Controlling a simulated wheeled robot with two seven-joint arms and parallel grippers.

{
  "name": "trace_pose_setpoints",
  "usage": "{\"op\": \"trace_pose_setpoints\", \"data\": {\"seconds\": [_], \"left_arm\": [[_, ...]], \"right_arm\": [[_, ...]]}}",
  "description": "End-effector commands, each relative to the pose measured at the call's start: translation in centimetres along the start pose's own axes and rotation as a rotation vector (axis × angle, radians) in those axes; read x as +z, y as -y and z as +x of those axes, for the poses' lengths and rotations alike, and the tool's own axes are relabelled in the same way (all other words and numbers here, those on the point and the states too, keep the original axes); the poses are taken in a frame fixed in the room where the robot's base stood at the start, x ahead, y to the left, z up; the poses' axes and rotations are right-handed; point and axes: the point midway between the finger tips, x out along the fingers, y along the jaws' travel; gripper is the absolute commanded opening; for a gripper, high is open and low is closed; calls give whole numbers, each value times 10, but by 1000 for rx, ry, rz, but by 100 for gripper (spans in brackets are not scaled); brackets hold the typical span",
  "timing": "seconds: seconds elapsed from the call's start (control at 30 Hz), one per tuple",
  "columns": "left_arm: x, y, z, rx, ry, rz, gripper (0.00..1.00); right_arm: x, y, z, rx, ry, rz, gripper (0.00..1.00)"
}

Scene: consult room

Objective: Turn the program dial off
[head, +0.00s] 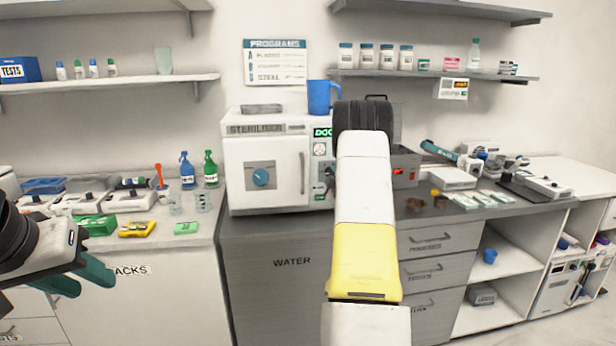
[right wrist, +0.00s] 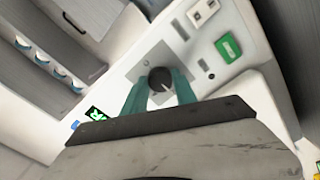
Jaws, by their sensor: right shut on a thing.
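The white steriliser (head: 262,150) stands on the grey counter, with a narrow control panel on the right of its front. In the head view my right arm covers part of that panel and the right gripper's fingers. In the right wrist view the program dial (right wrist: 160,79), a dark round knob with a pale pointer mark, sits on a grey square plate. My right gripper (right wrist: 161,88) has its teal fingers on either side of the dial, shut on it. My left gripper (head: 80,279) is open and empty at the left, in front of the left counter.
In the right wrist view a green button (right wrist: 228,47) and a lit green display (right wrist: 96,115) lie near the dial. A blue jug (head: 319,97) stands on the steriliser. A grey box with a red light (head: 404,168) is right of my arm. A programs chart (head: 275,62) hangs above.

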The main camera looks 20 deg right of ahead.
Motion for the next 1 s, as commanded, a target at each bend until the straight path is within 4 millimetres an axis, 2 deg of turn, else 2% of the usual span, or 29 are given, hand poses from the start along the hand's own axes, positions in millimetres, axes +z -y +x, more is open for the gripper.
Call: {"op": "trace_pose_setpoints", "data": {"seconds": [0.4, 0.43, 0.53, 0.87, 1.0], "left_arm": [[0, 0, 0, 0, 0, 0, 36], [0, 0, 0, 0, 0, 0, 36], [0, 0, 0, 0, 0, 0, 36], [0, 0, 0, 0, 0, 0, 36], [0, 0, 0, 0, 0, 0, 36]], "right_arm": [[0, 1, 0, -3, 1, -10, 0], [0, 2, 0, -3, 1, -10, 38], [0, 1, 0, -3, 1, -9, 55], [0, 0, -2, -1, 0, -8, 55], [1, 1, -17, -3, 2, -8, 55]]}}
